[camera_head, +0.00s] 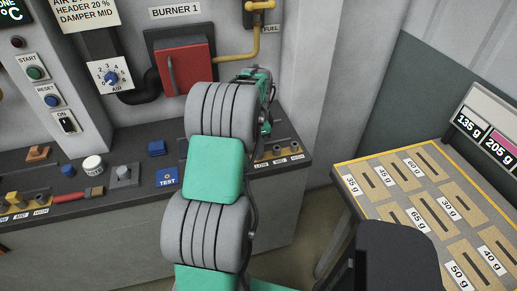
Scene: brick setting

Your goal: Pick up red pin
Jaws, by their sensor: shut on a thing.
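I see no red pin in the head view. My grey and green arm rises through the middle of the picture. Its far end, with my gripper (266,122), is by the right part of the bench, over the tray marked LOW, MED, HIGH (281,158). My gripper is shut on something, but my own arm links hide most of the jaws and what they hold. Several small grey posts (279,149) stand in that tray beside my arm.
The bench (130,150) carries a brush (78,194), a white round pot (93,166), a blue TEST block (166,177) and a left tray (28,208). A red burner door (186,70) is behind. A slotted weight table (392,200) stands right, across a floor gap.

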